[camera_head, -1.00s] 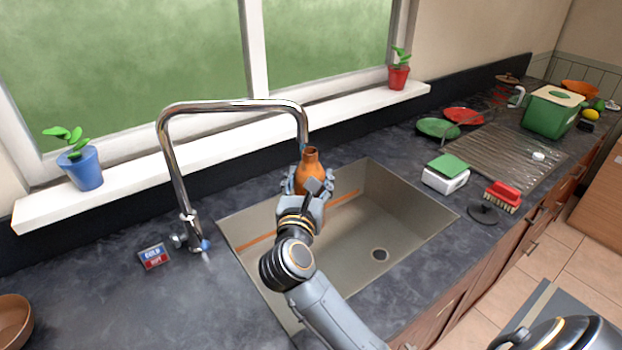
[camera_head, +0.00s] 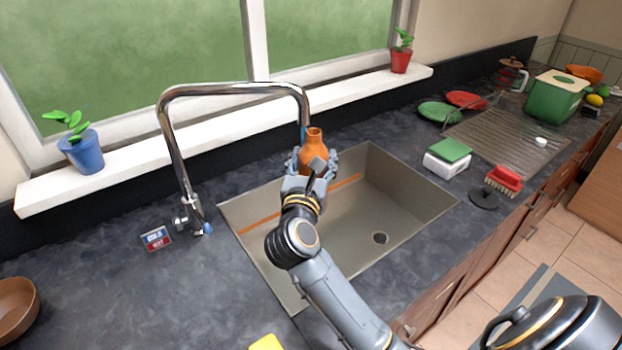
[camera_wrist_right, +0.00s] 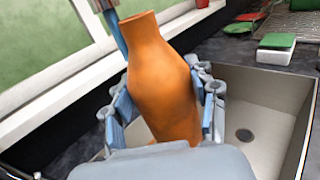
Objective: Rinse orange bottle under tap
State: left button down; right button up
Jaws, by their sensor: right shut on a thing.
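The orange bottle (camera_head: 314,150) is held upright over the back of the sink, in the grip of my right gripper (camera_head: 313,170). In the right wrist view the bottle (camera_wrist_right: 162,80) stands between the two fingers of the gripper (camera_wrist_right: 162,112), tilted in the picture, with its neck up. The chrome tap (camera_head: 235,90) arches over the sink, and its blue-tipped spout (camera_head: 304,120) comes down right beside or behind the bottle's neck. I cannot tell whether they touch. No water stream is visible. My left gripper is not in view.
The sink (camera_head: 400,215) has a drain at right. A COLD/HOT sign (camera_head: 156,238) stands by the tap base. A green sponge on a white box (camera_head: 447,157), a red brush (camera_head: 503,181) and a drying rack (camera_head: 510,135) are at right. A brown bowl (camera_head: 15,310) sits at left.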

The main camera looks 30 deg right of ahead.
jog(key=shift+s+a, duration=0.2)
jog(key=shift+a, duration=0.3)
jog(key=shift+d, duration=0.15)
jog(key=shift+w+d, duration=0.25)
jog(key=shift+d, duration=0.2)
jog(key=shift+s, duration=0.15)
jog(key=s+d+p, duration=0.1)
jog(key=s+d, duration=0.2)
jog(key=s, duration=0.4)
jog(key=shift+d, duration=0.2)
jog(key=shift+r+p, duration=0.1)
jog(key=shift+p, duration=0.2)
dwell(1.0)
